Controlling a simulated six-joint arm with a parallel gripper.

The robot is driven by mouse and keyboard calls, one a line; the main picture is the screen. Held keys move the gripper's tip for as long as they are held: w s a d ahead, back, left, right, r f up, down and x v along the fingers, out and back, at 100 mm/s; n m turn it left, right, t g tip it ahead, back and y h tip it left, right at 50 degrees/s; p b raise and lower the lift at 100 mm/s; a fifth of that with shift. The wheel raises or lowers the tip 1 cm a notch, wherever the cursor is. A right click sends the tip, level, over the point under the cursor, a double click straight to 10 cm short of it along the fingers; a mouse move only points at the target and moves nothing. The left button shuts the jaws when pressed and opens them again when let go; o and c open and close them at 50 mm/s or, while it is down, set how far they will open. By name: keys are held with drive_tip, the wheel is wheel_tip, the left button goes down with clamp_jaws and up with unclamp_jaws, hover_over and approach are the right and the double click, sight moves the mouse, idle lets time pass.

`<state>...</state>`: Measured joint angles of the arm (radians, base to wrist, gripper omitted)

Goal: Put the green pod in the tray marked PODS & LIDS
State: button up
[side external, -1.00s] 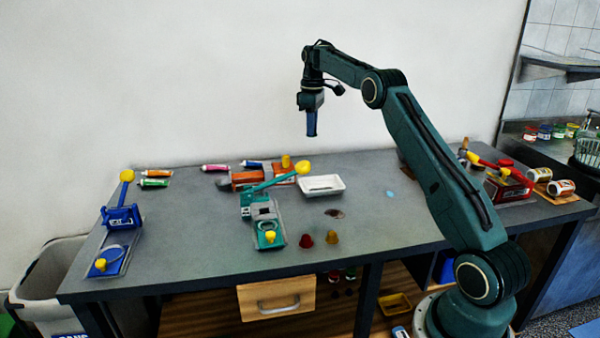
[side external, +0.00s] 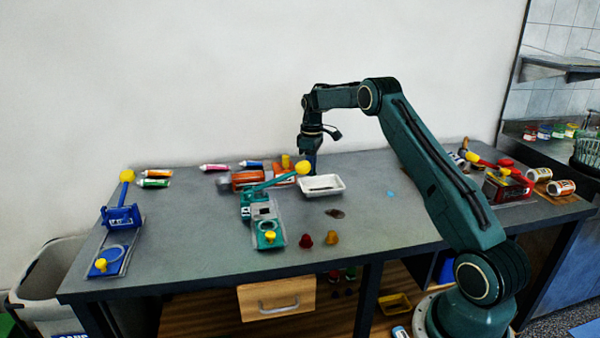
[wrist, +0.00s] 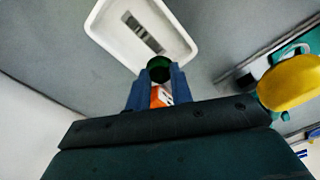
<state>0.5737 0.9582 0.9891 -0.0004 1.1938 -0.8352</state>
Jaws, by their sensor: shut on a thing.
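My gripper (wrist: 158,88) is shut on the green pod (wrist: 158,67), which shows dark green between the blue fingertips in the wrist view. The white tray (wrist: 183,38) lies just beyond the fingers there, with a dark label strip inside that I cannot read. The pod overlaps the tray's near rim in that view. In the side view, my gripper (side external: 309,168) points down at the back edge of the white tray (side external: 322,193). The pod is too small or hidden to make out in the side view.
A teal lever device (side external: 264,215) with a yellow knob (side external: 302,168) stands left of the tray, close to my gripper. Red (side external: 306,241) and orange (side external: 331,238) pods sit in front. The table right of the tray is mostly clear.

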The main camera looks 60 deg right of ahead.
sight(311, 189)
drive_tip(key=shift+f, duration=2.85)
drive_tip(key=shift+f, duration=0.1)
drive_tip(key=o, duration=0.7)
wheel_tip(311, 189, up, 12)
drive_tip(key=shift+r, duration=0.15)
